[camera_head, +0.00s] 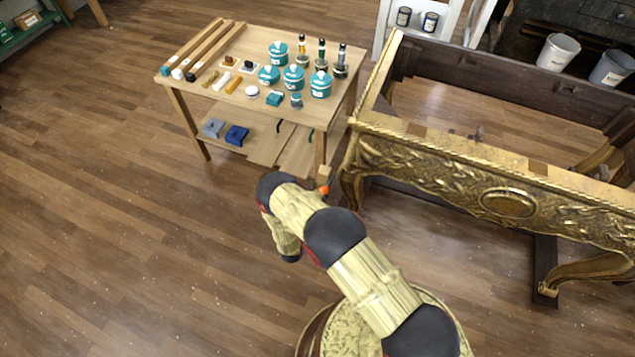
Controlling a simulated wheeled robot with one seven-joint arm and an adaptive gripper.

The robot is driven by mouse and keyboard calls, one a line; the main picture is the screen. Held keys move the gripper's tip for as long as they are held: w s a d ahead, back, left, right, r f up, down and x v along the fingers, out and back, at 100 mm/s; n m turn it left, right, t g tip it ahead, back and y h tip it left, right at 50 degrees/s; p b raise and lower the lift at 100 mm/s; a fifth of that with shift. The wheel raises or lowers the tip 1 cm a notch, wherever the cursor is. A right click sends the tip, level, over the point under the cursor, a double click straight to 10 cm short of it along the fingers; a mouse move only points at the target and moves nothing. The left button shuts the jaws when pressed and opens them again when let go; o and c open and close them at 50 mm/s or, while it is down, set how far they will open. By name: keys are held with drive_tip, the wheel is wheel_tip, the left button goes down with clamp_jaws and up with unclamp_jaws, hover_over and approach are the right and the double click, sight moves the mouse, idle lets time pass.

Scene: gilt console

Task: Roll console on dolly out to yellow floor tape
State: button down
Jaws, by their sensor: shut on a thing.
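The gilt console (480,178) stands upright at the right, with its carved front apron facing me and an open top through which floor shows. Its near left leg (350,185) is partly behind my arm. Its right front leg (588,268) curves down to a dark wooden beam (545,262) low to the floor, which looks like part of the dolly. The dolly's wheels cannot be made out. My arm reaches up and left from the bottom right, bends near the console's left end and folds downward. My gripper is hidden. No yellow floor tape is in view.
A wooden worktable (222,55) with teal jars, bottles and wood strips stands close to the console's left end. White buckets (558,52) stand on a dark cabinet behind. A small orange piece (323,190) shows beside my arm. Open wood floor (120,240) spreads left and front.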

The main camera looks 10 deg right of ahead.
drive_tip(key=shift+a, duration=0.1)
drive_tip(key=shift+s, duration=0.15)
drive_tip(key=c, duration=1.3)
unclamp_jaws()
drive_tip(key=v, duration=1.2)
